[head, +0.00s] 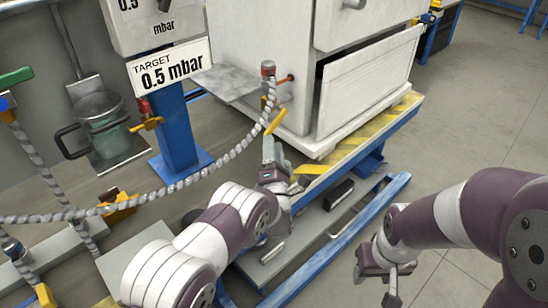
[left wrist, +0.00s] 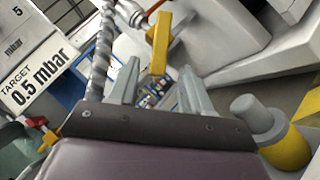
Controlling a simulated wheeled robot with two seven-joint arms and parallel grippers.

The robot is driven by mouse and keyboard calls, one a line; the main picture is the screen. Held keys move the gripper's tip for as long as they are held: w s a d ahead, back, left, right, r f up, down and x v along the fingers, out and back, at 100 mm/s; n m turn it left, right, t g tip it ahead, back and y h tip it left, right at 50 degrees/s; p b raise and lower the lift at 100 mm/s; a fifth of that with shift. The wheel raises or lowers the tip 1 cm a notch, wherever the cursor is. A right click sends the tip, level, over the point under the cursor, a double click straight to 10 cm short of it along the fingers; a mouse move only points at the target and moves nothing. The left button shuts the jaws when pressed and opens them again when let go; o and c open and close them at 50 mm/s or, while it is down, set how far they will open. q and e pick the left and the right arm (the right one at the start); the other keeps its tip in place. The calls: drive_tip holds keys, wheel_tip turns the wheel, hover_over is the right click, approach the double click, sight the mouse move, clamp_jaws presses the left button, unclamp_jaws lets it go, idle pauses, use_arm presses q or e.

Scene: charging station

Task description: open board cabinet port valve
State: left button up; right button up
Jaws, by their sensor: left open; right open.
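The white board cabinet (head: 262,40) stands at the back centre. A port fitting (head: 268,70) with a reddish collar is on its left side, where the grey braided hose (head: 222,163) ends. A yellow valve lever (head: 276,123) sits below the fitting, just beyond my left gripper (head: 270,148). In the left wrist view the yellow lever (left wrist: 160,42) stands just past the gap between the open fingers of my left gripper (left wrist: 160,68). I cannot tell whether they touch it. My right gripper (head: 385,272) is open and empty at the lower right, away from the cabinet.
A gauge post (head: 178,125) carries a "TARGET 0.5 mbar" sign (head: 170,68) and an orange-yellow valve handle (head: 146,124). The cabinet rests on a blue-framed cart (head: 375,140) with yellow-striped edging. Floor (head: 480,110) is clear at right.

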use_arm(q)
drive_tip(key=v, duration=0.6)
drive_tip(key=shift+p, duration=0.35)
drive_tip(key=shift+s+f, duration=0.1)
